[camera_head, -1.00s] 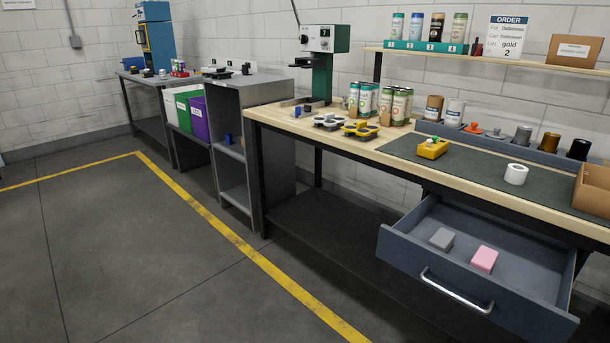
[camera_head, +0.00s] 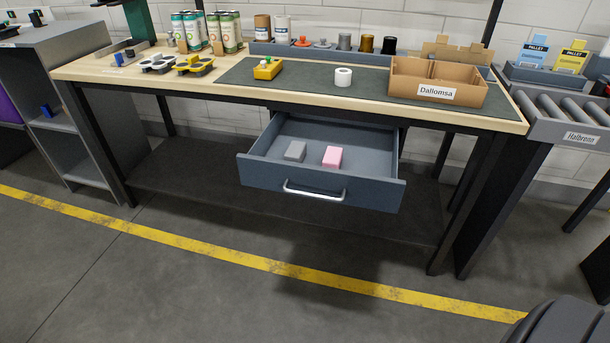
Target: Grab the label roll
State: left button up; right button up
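A white roll (camera_head: 343,77), which looks like the label roll, stands on the dark mat (camera_head: 310,98) on the workbench, between a yellow block-like item and a cardboard box. Rolls with brown and white wrapping, one brown (camera_head: 263,28) and one white (camera_head: 282,29), stand at the back of the bench; I cannot tell what they are. Neither of my grippers is in view. A dark rounded shape shows at the bottom right corner.
An open drawer (camera_head: 320,189) juts from the bench front, holding a grey block (camera_head: 295,151) and a pink block (camera_head: 332,157). A cardboard box (camera_head: 400,86) labelled Dallomsa stands right of the roll. A roller conveyor (camera_head: 565,110) is at far right. The floor in front is clear.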

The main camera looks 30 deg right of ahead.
aim_at(343, 76)
jog(key=z, duration=1.3)
